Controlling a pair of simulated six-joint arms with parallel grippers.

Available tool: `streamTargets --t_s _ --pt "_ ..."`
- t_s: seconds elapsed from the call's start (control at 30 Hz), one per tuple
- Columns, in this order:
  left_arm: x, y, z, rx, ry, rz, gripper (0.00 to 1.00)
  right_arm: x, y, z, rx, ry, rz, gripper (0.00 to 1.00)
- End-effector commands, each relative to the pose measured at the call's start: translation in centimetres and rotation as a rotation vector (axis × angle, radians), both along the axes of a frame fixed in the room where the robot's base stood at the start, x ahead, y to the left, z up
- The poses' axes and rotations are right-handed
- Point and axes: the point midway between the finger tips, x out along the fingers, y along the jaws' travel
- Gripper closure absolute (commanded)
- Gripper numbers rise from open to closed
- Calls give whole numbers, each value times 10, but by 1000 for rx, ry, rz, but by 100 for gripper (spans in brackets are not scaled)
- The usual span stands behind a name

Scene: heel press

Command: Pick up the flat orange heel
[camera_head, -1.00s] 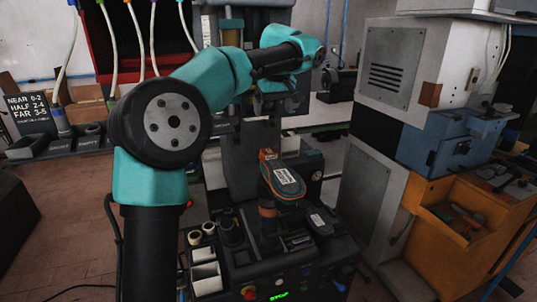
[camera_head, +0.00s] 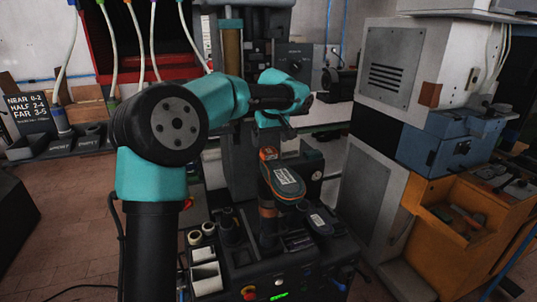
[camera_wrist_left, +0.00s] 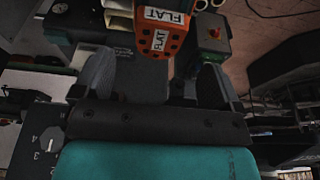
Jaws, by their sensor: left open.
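The flat orange heel (camera_wrist_left: 163,30) shows in the left wrist view at the top middle, orange with white FLAT labels on two faces. My right gripper is not in view.
The dark console (camera_head: 240,262) carries cups, white bins (camera_head: 206,277) and a red button (camera_head: 249,293). A grey machine (camera_head: 385,65) and orange cabinet (camera_head: 440,225) stand to the right. A sign (camera_head: 27,104) stands at the left.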

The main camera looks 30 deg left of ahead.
Motion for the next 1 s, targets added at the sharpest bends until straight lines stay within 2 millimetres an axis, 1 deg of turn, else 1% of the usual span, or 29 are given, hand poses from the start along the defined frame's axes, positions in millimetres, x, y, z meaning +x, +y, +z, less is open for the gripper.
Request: streamTargets --t_s 0.13,0.23,0.5,0.6,1.0 --pt "0 0 -1 0 0 0 10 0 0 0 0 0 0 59" --pt "2 2 -8 0 1 0 10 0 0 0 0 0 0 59" --pt "10 10 -41 0 2 -1 10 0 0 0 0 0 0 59" --pt "11 12 -48 0 2 -1 10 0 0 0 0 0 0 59" --pt "12 12 -49 0 0 -1 10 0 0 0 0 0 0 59"
